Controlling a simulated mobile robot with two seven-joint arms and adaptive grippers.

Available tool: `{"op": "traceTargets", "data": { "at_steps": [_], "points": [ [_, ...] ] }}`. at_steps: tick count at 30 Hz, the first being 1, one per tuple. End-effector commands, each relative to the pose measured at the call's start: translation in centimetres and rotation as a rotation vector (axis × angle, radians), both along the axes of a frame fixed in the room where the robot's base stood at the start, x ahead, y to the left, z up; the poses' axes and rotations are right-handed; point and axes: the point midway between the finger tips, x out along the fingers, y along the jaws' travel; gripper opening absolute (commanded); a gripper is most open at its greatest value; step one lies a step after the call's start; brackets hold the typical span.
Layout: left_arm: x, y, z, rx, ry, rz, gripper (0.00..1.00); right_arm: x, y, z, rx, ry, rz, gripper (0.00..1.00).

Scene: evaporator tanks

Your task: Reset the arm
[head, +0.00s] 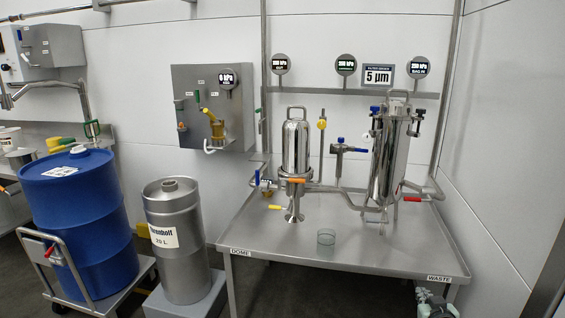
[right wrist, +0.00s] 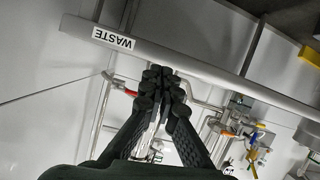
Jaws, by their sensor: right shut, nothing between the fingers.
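My right gripper (head: 432,298) shows at the bottom right of the head view, in front of the steel table's front edge and below the WASTE label. In the right wrist view the right gripper (right wrist: 163,78) has its dark fingers together with nothing between them. The table edge with the WASTE label (right wrist: 112,38) lies beyond the fingertips there. The gripper is apart from the vessels and valves. My left gripper is in neither view.
The steel table (head: 280,275) carries a dome-topped filter housing (head: 295,145), a larger housing (head: 391,150), pipes with coloured valve handles and a glass beaker (head: 326,237). A blue drum (head: 78,215) on a cart and a steel keg (head: 176,250) stand left.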

Motion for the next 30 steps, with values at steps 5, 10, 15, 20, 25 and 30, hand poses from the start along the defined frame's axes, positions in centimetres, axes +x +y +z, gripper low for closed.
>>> {"op": "traceTargets", "data": {
  "at_steps": [5,10,15,20,25,30],
  "points": [
    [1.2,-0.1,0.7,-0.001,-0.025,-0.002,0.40,-9.5,3.5,-9.0,-0.001,0.271,0.035,0.00],
    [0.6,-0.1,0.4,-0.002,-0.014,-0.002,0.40,-20.4,6.9,-15.4,0.002,0.538,0.073,0.00],
    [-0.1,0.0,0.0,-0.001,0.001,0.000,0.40,-30.9,9.8,-19.1,0.010,0.773,0.111,0.00],
    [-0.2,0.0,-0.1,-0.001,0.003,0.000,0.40,-37.3,11.5,-20.3,0.015,0.913,0.136,0.00],
    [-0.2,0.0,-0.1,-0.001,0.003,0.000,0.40,-39.6,12.0,-20.5,0.017,0.963,0.144,0.00],
    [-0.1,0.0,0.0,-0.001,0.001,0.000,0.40,-39.6,12.0,-20.5,0.017,0.964,0.144,0.00]
  ]
}}
